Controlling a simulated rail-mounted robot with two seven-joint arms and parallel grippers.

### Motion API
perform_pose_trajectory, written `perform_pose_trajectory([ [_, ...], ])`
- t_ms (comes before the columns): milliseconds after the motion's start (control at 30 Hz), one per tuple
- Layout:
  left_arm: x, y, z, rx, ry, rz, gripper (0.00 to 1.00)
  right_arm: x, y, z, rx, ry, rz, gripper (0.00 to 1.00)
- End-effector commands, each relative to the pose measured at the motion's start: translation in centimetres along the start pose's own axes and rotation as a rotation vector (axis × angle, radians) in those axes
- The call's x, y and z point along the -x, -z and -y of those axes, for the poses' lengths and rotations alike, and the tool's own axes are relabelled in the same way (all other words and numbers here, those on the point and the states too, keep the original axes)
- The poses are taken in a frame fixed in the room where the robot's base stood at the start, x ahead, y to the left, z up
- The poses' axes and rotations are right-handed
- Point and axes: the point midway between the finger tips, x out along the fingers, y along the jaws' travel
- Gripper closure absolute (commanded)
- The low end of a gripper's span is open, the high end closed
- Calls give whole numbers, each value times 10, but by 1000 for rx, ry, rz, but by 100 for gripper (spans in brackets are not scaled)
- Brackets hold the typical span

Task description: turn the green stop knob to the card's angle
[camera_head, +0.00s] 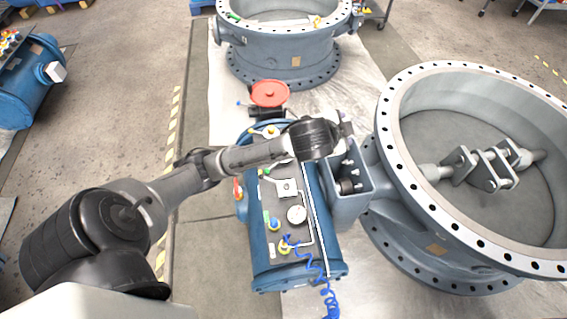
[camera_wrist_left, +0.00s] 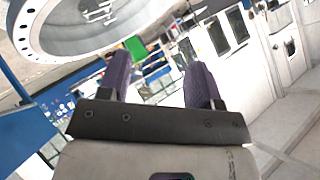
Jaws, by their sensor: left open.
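A blue cylindrical tank (camera_head: 262,255) lies in the middle of the head view with several small knobs, levers and fittings on its dark top panel. Small green parts show on it, one near the panel's left edge (camera_head: 267,217); I cannot tell which is the stop knob. A small white plate (camera_head: 287,188) is on the panel; I cannot tell if it is the card. My left arm reaches over the tank's far part, with the left gripper (camera_head: 345,130) past its right side. In the left wrist view its two purple fingers (camera_wrist_left: 160,80) are apart, with nothing between them.
A large grey valve body (camera_head: 390,130) stands at the right, its bracket box (camera_head: 350,205) beside the tank. Another valve ring (camera_head: 285,70) stands behind, with a red handwheel (camera_head: 269,93) before it. A coiled blue hose (camera_head: 318,270) hangs at the tank's near end.

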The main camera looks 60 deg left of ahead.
Motion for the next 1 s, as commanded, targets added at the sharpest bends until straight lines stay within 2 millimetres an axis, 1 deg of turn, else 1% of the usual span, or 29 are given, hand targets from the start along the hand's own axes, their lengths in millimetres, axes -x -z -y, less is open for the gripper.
perform_pose_trajectory([
  [33,-28,-17,-3,-16,22,19,42,-35,-11,2,-1,1,0,57],
  [167,-73,-41,14,-48,45,92,42,-76,-24,4,-3,2,0,57],
  [200,-87,-52,21,-61,48,124,42,-89,-28,5,-3,2,0,57],
  [267,-108,-70,33,-86,48,180,42,-108,-34,6,-4,3,0,57],
  [300,-123,-86,42,-104,40,227,42,-121,-38,6,-5,4,0,57],
  [367,-146,-117,58,-142,10,315,42,-140,-44,7,-6,5,-1,57],
  [400,-162,-145,72,-177,-31,394,42,-151,-48,8,-7,5,0,57],
  [467,-175,-185,89,-239,-139,507,42,-153,-49,8,-7,5,4,57],
  [500,-179,-212,97,-289,-240,576,42,-145,-46,8,-8,5,8,57],
  [533,-183,-231,96,-325,-325,609,42,-144,-46,8,-8,6,8,57],
  [567,-187,-246,92,-363,-410,623,42,-143,-45,8,-8,6,5,57],
  [600,-192,-259,84,-411,-518,619,42,-141,-44,8,-8,6,-1,57],
  [633,-194,-267,80,-448,-592,606,42,-139,-43,8,-8,6,-4,57],
  [700,-195,-278,73,-534,-733,548,42,-138,-43,9,-10,9,-6,57],
  [800,-193,-280,64,-679,-873,426,42,-138,-43,9,-10,9,-5,57],
  [900,-190,-276,57,-832,-953,314,42,-139,-44,8,-9,7,-4,57],
  [1000,-189,-276,56,-958,-989,247,42,-140,-44,7,-5,4,-2,57],
])
